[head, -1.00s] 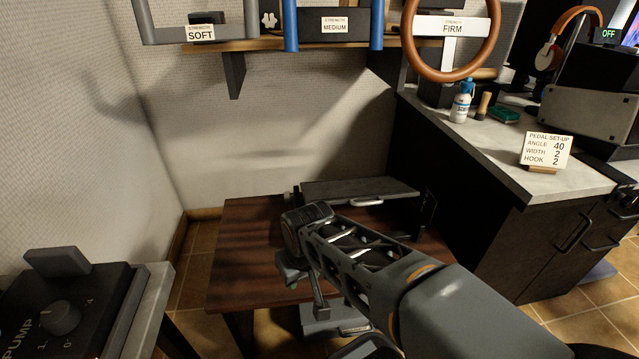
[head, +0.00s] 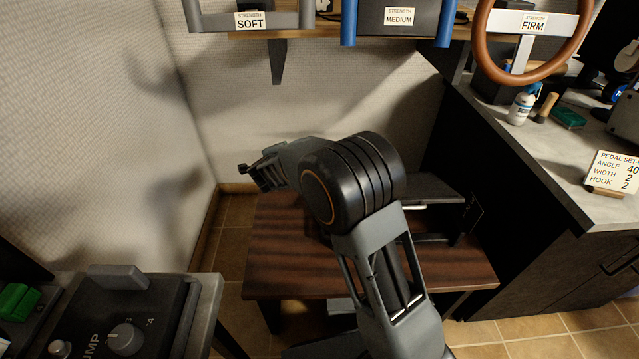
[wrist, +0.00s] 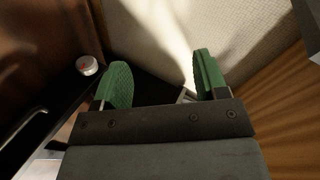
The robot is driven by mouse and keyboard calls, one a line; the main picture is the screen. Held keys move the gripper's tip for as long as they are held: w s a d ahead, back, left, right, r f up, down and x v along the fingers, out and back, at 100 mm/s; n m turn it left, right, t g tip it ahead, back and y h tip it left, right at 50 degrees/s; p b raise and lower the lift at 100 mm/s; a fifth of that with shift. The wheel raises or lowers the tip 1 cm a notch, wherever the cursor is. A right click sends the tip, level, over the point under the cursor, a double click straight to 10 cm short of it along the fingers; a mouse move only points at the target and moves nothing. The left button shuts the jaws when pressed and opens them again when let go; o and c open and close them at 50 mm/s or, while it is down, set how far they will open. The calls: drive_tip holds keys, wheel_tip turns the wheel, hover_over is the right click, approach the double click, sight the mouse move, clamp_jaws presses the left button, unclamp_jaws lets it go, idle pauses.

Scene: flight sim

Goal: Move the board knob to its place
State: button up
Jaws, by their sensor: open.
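My gripper (head: 258,176) is at the left end of my bent arm, over the far left part of the low wooden table. In the wrist view its two green fingertips (wrist: 160,80) are apart with nothing between them. A small whitish round knob with a reddish mark (wrist: 88,65) shows left of the fingers, apart from them, by a dark surface. It may be the board knob; I cannot tell for sure. In the head view my arm hides that spot. A grey dial knob (head: 126,339) sits on the dark pump panel (head: 165,318) at lower left.
The brown table (head: 285,270) carries a dark raised board (head: 435,188), partly behind my arm. A wall shelf with strength-labelled handles (head: 398,20) hangs above. A grey counter (head: 560,165) with a bottle (head: 522,105) and set-up card (head: 618,172) stands right.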

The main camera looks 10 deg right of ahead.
drive_tip(key=s+f+m+g+h+p, duration=0.1)
drive_tip(key=s+f+m+g+h, duration=0.45)
drive_tip(key=f+m+h, duration=0.35)
drive_tip(key=shift+n+g+y, duration=0.35)
drive_tip(key=shift+n+y, duration=0.35)
drive_tip(key=shift+y, duration=0.2)
drive_tip(key=b+x, duration=0.1)
drive_tip(key=x, duration=0.3)
drive_tip(key=b+x, duration=0.1)
drive_tip(key=x, duration=0.3)
drive_tip(key=b+x, duration=0.1)
drive_tip(key=x, duration=0.3)
drive_tip(key=shift+a+f, duration=0.2)
drive_tip(key=shift+f, duration=0.2)
drive_tip(key=shift+b+x, duration=0.4)
drive_tip(key=shift+x, duration=0.5)
drive_tip(key=shift+r, duration=0.1)
